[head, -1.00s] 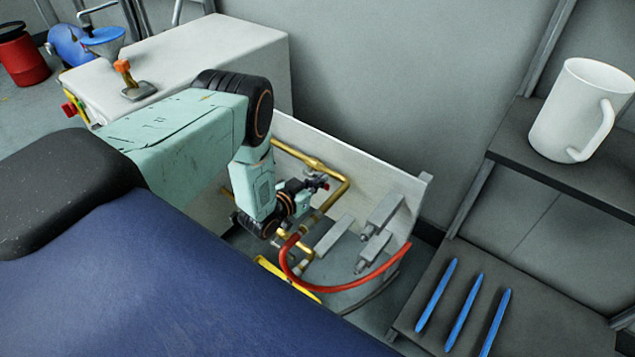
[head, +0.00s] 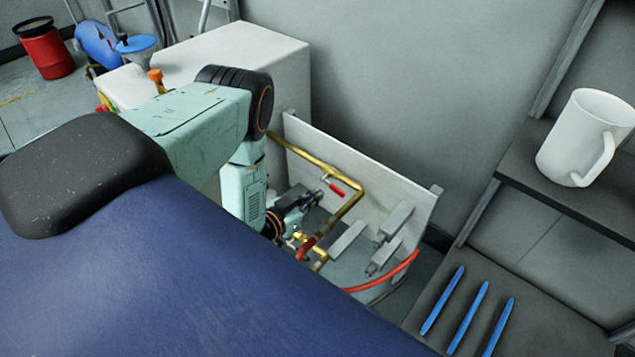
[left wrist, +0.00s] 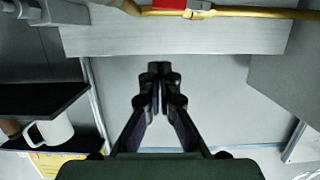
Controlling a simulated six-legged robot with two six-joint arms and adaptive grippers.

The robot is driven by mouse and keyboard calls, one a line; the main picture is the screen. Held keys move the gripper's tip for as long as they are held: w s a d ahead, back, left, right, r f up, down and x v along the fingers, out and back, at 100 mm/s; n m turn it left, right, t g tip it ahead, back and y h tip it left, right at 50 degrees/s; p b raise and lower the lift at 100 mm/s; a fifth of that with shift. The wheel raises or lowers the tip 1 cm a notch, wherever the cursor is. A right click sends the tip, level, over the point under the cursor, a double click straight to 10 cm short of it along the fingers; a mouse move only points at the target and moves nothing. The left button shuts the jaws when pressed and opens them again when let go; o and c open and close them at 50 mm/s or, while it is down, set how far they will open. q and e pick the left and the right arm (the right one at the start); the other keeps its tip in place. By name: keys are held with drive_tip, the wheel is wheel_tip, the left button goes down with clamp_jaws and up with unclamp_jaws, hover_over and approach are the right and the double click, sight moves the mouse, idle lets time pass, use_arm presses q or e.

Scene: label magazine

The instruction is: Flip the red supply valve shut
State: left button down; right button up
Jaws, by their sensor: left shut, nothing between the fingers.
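The red supply valve's lever (head: 337,188) shows in the head view just below the upper run of a brass pipe (head: 318,160). It slants down to the right; I cannot tell exactly how it lies to the pipe. In the left wrist view a red part (left wrist: 170,4) on the yellow pipe is cut off by the top edge. My left gripper (head: 314,197) is just left of and below the lever in the head view, and the two look apart. Its fingertips (left wrist: 160,70) are together with nothing between them. My right gripper is in neither view.
A pale back panel (head: 400,190) carries the pipes. Grey blocks (head: 396,220) and a red hose (head: 385,275) lie to the right. A shelf unit with a white mug (head: 580,140) and blue sticks (head: 468,315) stands further right. A white cabinet (head: 235,55) is behind my arm.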

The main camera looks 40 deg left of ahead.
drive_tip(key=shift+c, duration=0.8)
use_arm(q)
drive_tip(key=s+d+f+g, duration=0.1)
drive_tip(key=d, duration=0.1)
drive_tip(key=s+d+f+g, duration=0.1)
drive_tip(key=d, duration=0.1)
drive_tip(key=s+d+f+n+g, duration=0.1)
drive_tip(key=s+d, duration=0.1)
drive_tip(key=shift+g, duration=0.3)
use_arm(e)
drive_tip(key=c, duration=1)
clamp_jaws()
use_arm(q)
drive_tip(key=s+d+r+g, duration=0.1)
drive_tip(key=s+g, duration=0.3)
drive_tip(key=s, duration=0.5)
drive_tip(key=s+d+r+g+y, duration=0.1)
drive_tip(key=s+d+g, duration=0.2)
drive_tip(key=s, duration=0.5)
drive_tip(key=s+d+r+g, duration=0.1)
drive_tip(key=s+g, duration=0.3)
drive_tip(key=s, duration=0.5)
drive_tip(key=shift+s+d+r+g, duration=0.3)
drive_tip(key=shift+s+d+r, duration=0.05)
drive_tip(key=shift+d, duration=0.55)
drive_tip(key=shift+n, duration=0.3)
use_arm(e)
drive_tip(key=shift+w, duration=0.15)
